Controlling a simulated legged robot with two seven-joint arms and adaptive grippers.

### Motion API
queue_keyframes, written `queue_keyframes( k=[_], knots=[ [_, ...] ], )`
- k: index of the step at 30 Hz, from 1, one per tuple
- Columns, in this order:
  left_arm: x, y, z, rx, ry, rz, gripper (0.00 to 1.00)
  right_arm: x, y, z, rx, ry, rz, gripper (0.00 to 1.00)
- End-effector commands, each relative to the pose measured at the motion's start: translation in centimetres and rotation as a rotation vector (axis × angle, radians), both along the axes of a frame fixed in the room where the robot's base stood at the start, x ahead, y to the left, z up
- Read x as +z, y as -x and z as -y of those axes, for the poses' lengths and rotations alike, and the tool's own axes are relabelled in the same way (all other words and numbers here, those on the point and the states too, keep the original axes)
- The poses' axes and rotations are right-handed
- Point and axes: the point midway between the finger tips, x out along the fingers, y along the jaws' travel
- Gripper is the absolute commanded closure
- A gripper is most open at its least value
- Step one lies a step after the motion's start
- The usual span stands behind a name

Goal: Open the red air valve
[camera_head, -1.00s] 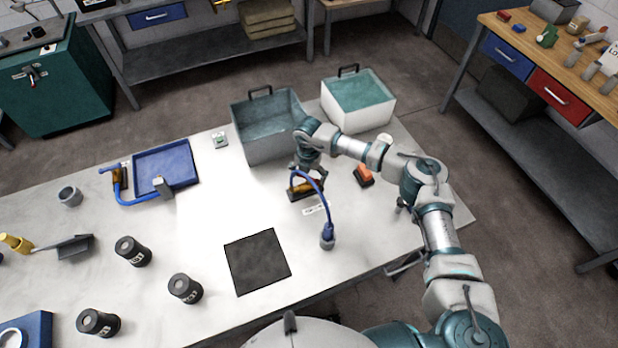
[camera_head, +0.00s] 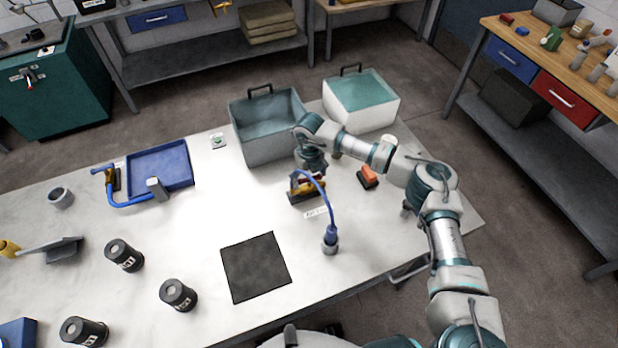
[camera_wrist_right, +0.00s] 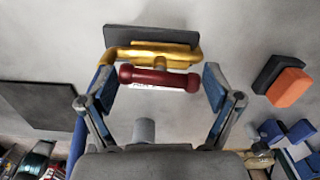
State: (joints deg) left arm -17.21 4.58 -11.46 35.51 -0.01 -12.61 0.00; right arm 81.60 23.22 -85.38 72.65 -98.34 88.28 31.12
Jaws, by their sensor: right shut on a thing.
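The air valve is a brass fitting (camera_head: 294,187) on a dark base plate on the table, with a blue hose (camera_head: 326,195) arching from it to a grey post. In the right wrist view the brass body (camera_wrist_right: 150,55) carries a dark red bar handle (camera_wrist_right: 160,77), lying crosswise. My right gripper (camera_wrist_right: 160,82) has a finger at each end of this handle and is shut on it. In the head view my right gripper (camera_head: 308,172) is right at the valve and partly hides it; the red handle is hard to make out there. My left gripper is not in view.
Behind the valve stand a grey bin (camera_head: 262,146) and a white bin (camera_head: 352,116). An orange-and-black block (camera_head: 368,177) lies right of the valve. A black mat (camera_head: 256,268) lies in front, with several black cylinders farther left. A blue tray (camera_head: 162,168) is at the left.

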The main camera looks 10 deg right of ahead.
Motion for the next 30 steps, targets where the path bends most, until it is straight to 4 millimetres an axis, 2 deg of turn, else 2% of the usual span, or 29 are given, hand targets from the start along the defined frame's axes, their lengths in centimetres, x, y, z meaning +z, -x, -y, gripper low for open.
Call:
queue_keyframes(
  k=[9,22,23,24,30],
  knots=[
    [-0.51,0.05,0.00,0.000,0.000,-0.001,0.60,-0.15,0.22,0.02,0.084,0.002,-0.007,0.45],
    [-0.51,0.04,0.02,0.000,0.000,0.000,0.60,-0.13,0.20,0.06,0.091,0.003,-0.007,0.45],
    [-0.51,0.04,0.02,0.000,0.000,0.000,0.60,-0.13,0.19,0.05,0.091,0.003,-0.007,0.08],
    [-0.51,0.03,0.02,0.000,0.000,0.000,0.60,-0.13,0.19,0.05,0.091,0.003,-0.007,0.00],
    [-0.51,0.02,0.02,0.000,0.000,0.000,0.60,-0.10,0.07,0.05,0.089,0.002,-0.004,0.00]
  ],
)
